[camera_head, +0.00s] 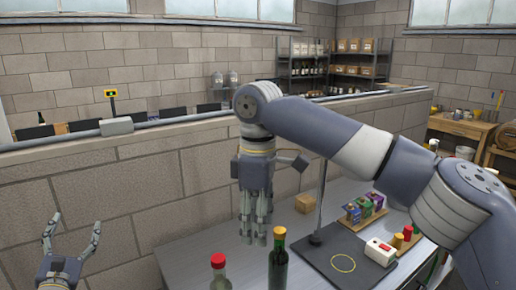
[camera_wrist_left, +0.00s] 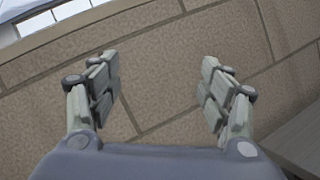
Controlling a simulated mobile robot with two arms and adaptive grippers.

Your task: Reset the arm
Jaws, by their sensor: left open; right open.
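My left gripper (camera_head: 73,240) is at the lower left of the head view, open and empty, apart from the table in front of the block wall. It also shows in the left wrist view (camera_wrist_left: 160,85), fingers spread, with only the wall between them. My right gripper (camera_head: 256,240) hangs fingers down over the table, reached by an arm that comes in from the right. Its fingers look close together from this side, and I see nothing held between them. It is above and behind the green bottle.
A low block wall (camera_head: 130,195) runs behind.

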